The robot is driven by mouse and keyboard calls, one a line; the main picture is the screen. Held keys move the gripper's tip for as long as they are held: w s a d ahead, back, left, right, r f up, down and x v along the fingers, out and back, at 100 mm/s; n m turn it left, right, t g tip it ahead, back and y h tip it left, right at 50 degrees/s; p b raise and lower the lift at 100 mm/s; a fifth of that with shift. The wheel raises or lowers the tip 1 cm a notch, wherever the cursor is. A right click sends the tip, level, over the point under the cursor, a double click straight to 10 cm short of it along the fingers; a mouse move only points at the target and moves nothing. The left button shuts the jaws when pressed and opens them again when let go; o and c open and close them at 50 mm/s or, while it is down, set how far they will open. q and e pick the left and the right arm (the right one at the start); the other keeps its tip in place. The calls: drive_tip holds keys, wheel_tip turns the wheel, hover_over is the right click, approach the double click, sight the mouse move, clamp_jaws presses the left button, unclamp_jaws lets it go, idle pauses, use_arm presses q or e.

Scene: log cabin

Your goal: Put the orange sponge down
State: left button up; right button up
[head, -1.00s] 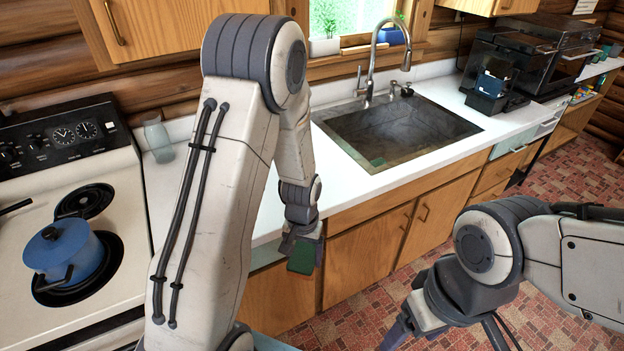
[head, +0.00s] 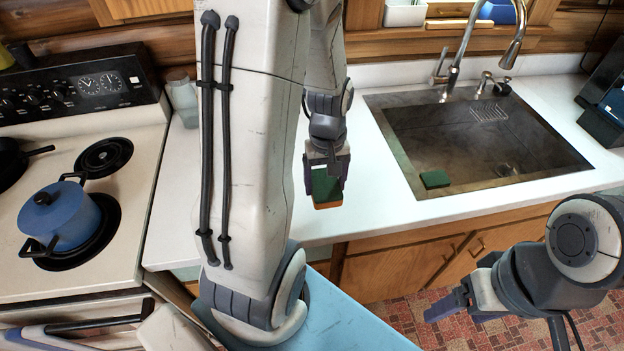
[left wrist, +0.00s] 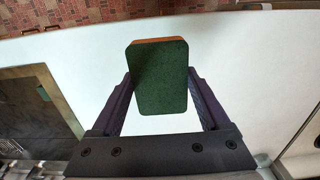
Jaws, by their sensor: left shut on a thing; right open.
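The orange sponge (head: 327,188) has a dark green scouring face and an orange body. My left gripper (head: 326,182) is shut on it and holds it over the white counter (head: 373,205), between the stove and the sink. In the left wrist view the sponge (left wrist: 159,78) sits between both fingers, green face toward the camera, with an orange strip at its far edge. I cannot tell exactly how high above the counter it is. My right gripper (head: 447,306) is open and empty, in front of the cabinets at the lower right.
The sink (head: 470,135) holds a small green sponge (head: 435,179) at its near left corner. The stove with a blue pot (head: 62,213) is at left. A glass jar (head: 183,100) stands at the counter's back. Bare counter lies around the held sponge.

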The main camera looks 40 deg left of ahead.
use_arm(q)
drive_tip(key=w+a+f, duration=0.1)
drive_tip(key=a, duration=0.1)
drive_tip(key=w+a+f+p, duration=0.1)
drive_tip(key=a+f, duration=0.1)
drive_tip(key=a, duration=0.1)
drive_tip(key=w+a+f, duration=0.1)
drive_tip(key=a+f, duration=0.1)
drive_tip(key=a, duration=0.1)
drive_tip(key=shift+w+f+p, duration=0.15)
drive_tip(key=shift+w+p, duration=0.1)
drive_tip(key=shift+p, duration=0.15)
wheel_tip(320, 180, down, 4)
drive_tip(key=shift+r+p, duration=0.15)
drive_tip(key=shift+p, duration=0.35)
drive_tip(key=shift+f, duration=0.2)
drive_tip(key=shift+f, duration=0.2)
drive_tip(key=o, duration=1.3)
drive_tip(key=shift+r, duration=0.1)
